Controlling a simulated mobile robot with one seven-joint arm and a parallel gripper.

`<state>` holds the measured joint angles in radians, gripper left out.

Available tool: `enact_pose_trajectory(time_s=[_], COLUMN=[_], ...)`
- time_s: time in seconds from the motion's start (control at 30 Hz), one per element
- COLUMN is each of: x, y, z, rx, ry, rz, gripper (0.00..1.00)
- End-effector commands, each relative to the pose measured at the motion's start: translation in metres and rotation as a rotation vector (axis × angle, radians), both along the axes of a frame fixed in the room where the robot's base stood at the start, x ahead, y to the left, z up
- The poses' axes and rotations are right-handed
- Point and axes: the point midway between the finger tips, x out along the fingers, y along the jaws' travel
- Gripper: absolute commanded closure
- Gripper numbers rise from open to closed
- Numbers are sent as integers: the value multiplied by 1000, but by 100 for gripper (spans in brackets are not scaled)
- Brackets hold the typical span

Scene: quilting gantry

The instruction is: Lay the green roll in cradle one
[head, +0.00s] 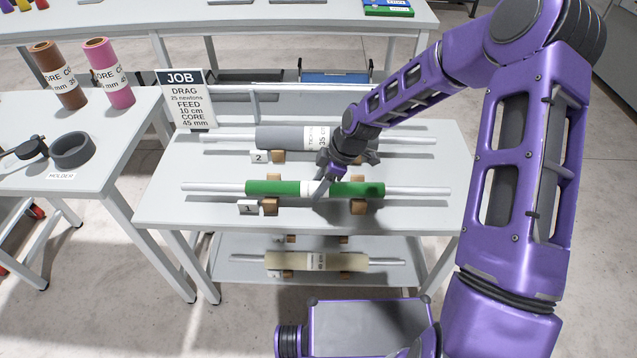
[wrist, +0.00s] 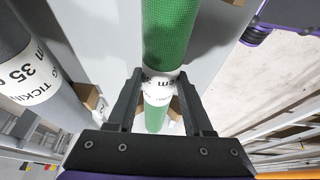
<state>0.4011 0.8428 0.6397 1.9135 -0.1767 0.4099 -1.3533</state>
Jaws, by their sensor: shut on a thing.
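The green roll (head: 272,188) lies level on a long pale bar that sticks out at both ends, with a white label band around its middle. It also shows in the wrist view (wrist: 168,35). My gripper (head: 318,187) is shut on the roll at the label band, one finger on each side in the wrist view (wrist: 159,85). Cradle one is two wooden blocks (head: 270,206) beside a card marked 1 (head: 248,208). The roll is directly over both blocks and parallel to the table's front edge. I cannot tell whether it touches them.
A grey roll (head: 270,138) lies in the cradle marked 2 (head: 259,157) just behind. A JOB sign (head: 187,100) stands at the back left. A cream roll (head: 292,262) lies on the shelf below. Brown (head: 60,80) and pink (head: 110,80) rolls stand on the left table.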

Motion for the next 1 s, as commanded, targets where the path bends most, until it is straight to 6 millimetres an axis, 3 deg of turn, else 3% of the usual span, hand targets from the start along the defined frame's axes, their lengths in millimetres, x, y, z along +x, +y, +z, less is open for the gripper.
enact_pose_trajectory(time_s=[0.37,0.4,0.57,0.87,1.0], x=[1,1,0,0,0], y=[0,0,0,-1,-5], z=[1,1,1,1,13], rx=[0,0,0,0,0], ry=[-1,-1,-1,0,-1], rz=[1,1,1,0,-2], gripper=[100,42,14,14,14])
